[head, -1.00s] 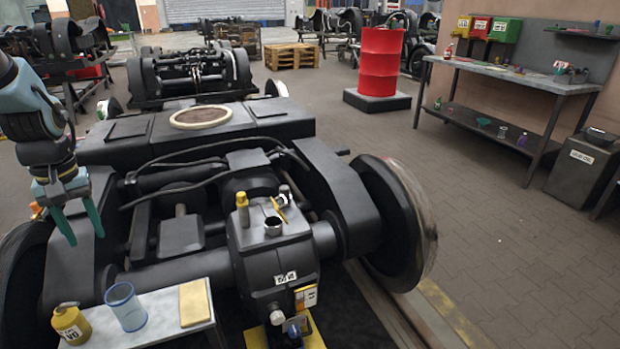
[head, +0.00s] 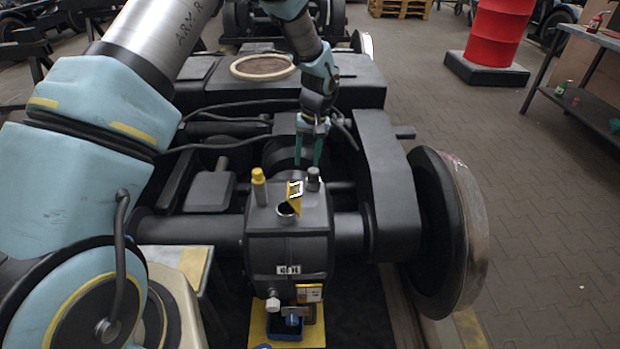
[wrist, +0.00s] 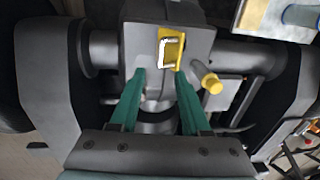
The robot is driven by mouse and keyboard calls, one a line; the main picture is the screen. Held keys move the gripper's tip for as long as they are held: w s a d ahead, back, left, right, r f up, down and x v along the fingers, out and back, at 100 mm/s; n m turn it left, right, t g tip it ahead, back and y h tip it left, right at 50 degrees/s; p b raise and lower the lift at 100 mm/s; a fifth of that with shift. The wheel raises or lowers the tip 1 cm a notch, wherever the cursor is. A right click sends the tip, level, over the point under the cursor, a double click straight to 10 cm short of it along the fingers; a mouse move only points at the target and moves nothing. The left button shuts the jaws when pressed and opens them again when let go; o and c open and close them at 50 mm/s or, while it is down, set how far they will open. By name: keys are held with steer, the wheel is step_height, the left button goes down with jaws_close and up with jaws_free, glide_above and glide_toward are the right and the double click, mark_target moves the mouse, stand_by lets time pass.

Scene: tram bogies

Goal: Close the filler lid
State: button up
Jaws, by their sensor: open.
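In the wrist view the lid (wrist: 172,48) shows as a yellow plate with a pale rim, just beyond my fingertips. My gripper (head: 309,163) is above and behind the gearbox in the head view, pointing down. Its green fingers are apart with nothing between them, as the wrist view (wrist: 158,75) also shows. The fingers look apart from the lid.
A yellow-capped plug (head: 259,178) stands left of the opening and a dark grey cap (head: 313,178) stands right of it, near my gripper. A blue tray (head: 290,328) lies on a yellow mat below. A wheel (head: 445,235) is at the right.

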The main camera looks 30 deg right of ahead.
mark_target(302, 187)
steer(key=f, duration=0.3)
steer(key=a+f+p, duration=0.1)
steer(key=f, duration=0.2)
steer(key=f+p, duration=0.1)
steer(key=f, duration=0.2)
steer(key=shift+w+a+f, duration=0.1)
steer(key=shift+w+a, duration=0.05)
steer(key=shift+w, duration=0.15)
jaws_close()
stand_by(1.0)
